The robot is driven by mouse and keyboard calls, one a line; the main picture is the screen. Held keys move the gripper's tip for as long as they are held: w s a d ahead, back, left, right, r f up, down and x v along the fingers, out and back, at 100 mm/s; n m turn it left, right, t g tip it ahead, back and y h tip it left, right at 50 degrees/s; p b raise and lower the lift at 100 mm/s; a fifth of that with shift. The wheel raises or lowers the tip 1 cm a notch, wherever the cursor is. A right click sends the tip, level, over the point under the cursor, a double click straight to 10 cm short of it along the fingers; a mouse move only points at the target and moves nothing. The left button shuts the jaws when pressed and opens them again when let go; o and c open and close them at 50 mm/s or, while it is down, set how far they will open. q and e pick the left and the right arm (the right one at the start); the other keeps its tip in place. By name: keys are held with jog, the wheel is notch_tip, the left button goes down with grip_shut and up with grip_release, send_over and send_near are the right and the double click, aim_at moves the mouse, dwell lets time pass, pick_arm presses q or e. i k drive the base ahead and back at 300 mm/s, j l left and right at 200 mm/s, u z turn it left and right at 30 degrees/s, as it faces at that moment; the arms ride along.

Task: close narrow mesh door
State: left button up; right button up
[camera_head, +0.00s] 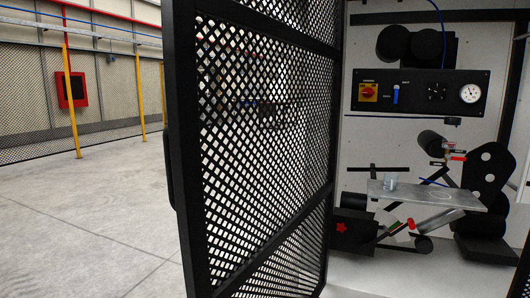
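The narrow mesh door (185,150) stands open in the middle of the head view. It has a black frame with black diamond mesh and swings out toward me, its near edge at the left and its far edge beside the cabinet opening. A dark piece, perhaps a handle, shows on the outer side of the near edge. Neither of my grippers can be seen in this view.
Right of the door, the open cabinet holds a black control panel (421,91) with a red knob and a gauge, and a metal plate (428,196) bearing a clear cup (390,181). Left is open concrete floor (85,215) with yellow posts (71,100) behind.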

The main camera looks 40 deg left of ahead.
aim_at(183, 151)
jog(key=k+j+z, duration=0.1)
jog(key=j, duration=0.65)
jog(key=k+j+z, duration=0.15)
jog(key=j, duration=0.2)
jog(key=k+j, duration=0.15)
jog(key=j, duration=0.2)
jog(key=i+j, duration=0.1)
jog(key=j, duration=0.25)
jog(key=i+j+z, duration=0.15)
jog(key=j, duration=0.2)
jog(key=i+j, duration=0.1)
jog(key=j, duration=0.25)
jog(key=i+j+z, duration=0.1)
jog(key=j, duration=0.3)
